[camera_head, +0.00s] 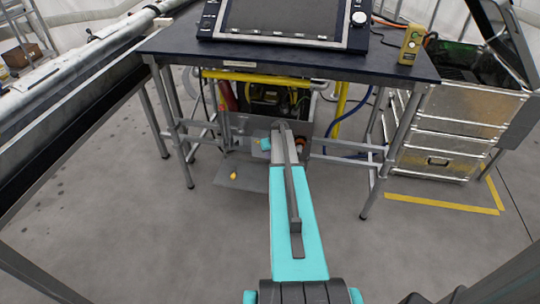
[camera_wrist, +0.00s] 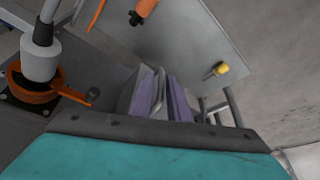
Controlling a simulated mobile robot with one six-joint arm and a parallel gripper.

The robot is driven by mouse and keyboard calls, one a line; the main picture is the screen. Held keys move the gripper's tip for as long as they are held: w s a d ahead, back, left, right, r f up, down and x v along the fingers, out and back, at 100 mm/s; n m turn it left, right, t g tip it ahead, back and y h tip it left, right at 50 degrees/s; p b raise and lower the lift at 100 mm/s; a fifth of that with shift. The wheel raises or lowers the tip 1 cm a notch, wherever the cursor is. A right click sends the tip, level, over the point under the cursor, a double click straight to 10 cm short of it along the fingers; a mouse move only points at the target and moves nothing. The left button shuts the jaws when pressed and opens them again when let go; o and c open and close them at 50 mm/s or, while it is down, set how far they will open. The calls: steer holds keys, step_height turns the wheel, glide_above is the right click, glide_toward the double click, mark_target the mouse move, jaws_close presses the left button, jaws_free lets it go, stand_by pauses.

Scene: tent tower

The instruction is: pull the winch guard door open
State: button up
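The winch guard door looks like the light grey panel (camera_wrist: 195,45) in the wrist view, with a yellow knob (camera_wrist: 217,70) on it. A grey bar handle (camera_wrist: 158,93) lies between the purple pads of my gripper (camera_wrist: 160,98), which appear closed against it on both sides. In the head view my teal arm reaches under the dark table, and a grey plate (camera_head: 240,181) with a small yellow part sits low beside it. My fingertips are mostly hidden there by my own arm. How far the door stands open is unclear.
The dark table (camera_head: 290,62) carries a console (camera_head: 285,18) and a yellow handheld device (camera_head: 411,45). Its legs and crossbars flank my arm. A metal drawer case (camera_head: 440,130) stands right, long pipes left. An orange ring fitting (camera_wrist: 45,92) is left in the wrist view. Floor in front is clear.

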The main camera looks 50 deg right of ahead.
jaws_close()
steer(key=shift+d, duration=0.1)
stand_by(1.2)
steer(key=shift+a, duration=0.3)
steer(key=shift+d, duration=0.2)
